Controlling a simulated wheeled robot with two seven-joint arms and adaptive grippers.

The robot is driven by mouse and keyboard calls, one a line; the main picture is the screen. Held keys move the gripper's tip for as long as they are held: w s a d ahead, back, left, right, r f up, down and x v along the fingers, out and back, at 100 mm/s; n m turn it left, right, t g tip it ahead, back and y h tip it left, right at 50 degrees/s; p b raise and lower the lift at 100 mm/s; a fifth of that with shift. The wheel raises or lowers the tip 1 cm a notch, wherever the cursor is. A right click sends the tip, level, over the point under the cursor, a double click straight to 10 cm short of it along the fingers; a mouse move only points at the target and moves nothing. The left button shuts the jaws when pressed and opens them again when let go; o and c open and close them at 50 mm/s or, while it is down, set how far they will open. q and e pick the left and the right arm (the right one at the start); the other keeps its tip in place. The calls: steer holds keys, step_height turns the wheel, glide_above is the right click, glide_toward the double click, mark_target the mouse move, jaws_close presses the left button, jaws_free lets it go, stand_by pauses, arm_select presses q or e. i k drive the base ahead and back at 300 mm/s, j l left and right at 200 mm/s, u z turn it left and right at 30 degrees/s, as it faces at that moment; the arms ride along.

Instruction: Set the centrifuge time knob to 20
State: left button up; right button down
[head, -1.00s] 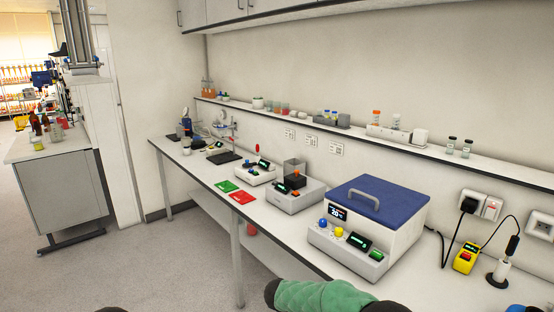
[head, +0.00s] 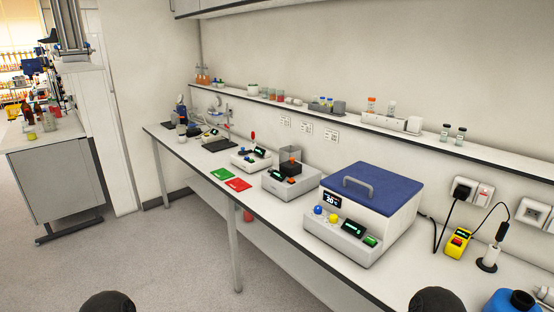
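The centrifuge is a white box with a blue lid (head: 375,188) and a grey handle (head: 358,187), on the bench at centre right. The lid is shut. Its sloping front panel has a blue knob (head: 317,209) and a yellow knob (head: 333,218). A dark display (head: 331,200) above them shows large white digits that look like 20. A second display with green text (head: 353,229) and a green button (head: 370,240) sit to the right. Labels are too small to read, so I cannot tell which knob sets time. Neither gripper is in view; only dark rounded parts of my arms show at the bottom edge.
Smaller devices stand left of the centrifuge, including a grey one (head: 291,182). The floor before the bench is clear.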

mark_target(334, 218)
steer(key=j+z, duration=0.15)
steer(key=z, duration=0.6)
steer(key=j+z, duration=0.45)
steer(key=j, duration=0.4)
steer(key=j+z, duration=0.45)
steer(key=j, duration=0.75)
steer(key=k+j, duration=0.1)
steer(key=j, duration=0.15)
